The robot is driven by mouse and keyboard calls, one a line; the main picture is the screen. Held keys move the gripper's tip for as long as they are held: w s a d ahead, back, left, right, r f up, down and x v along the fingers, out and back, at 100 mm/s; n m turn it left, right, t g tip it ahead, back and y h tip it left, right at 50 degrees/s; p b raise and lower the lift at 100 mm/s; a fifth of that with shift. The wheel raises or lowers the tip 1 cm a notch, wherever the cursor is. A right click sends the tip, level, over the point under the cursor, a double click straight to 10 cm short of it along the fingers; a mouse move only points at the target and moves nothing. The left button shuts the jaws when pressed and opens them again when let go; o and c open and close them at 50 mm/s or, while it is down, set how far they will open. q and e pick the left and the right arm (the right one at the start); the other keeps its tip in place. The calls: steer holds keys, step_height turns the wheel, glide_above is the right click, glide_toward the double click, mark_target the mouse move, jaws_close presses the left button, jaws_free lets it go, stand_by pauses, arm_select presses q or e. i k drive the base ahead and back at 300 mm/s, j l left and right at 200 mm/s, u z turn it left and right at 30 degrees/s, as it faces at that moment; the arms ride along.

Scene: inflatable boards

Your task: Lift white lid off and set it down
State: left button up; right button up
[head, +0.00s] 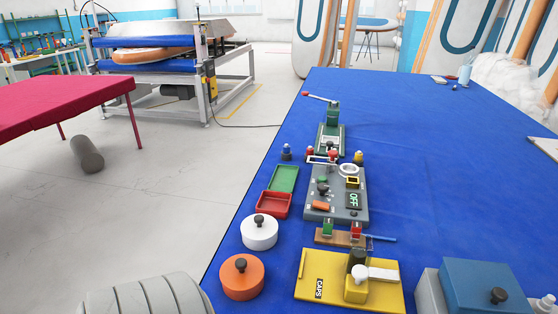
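The white lid (250,226) is round with a dark knob (259,219) on top. It sits on a low white round container near the left edge of the blue table (440,180). The seam between lid and container is too small to make out. Neither of my grippers shows in the head view.
An orange round container (242,284) with a dark knob stands just in front. A red tray (273,206) and green tray (284,178) lie behind. A grey control panel (322,211) and yellow board (320,289) are to the right.

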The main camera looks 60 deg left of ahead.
mark_target(257, 228)
steer(key=u, duration=1.85)
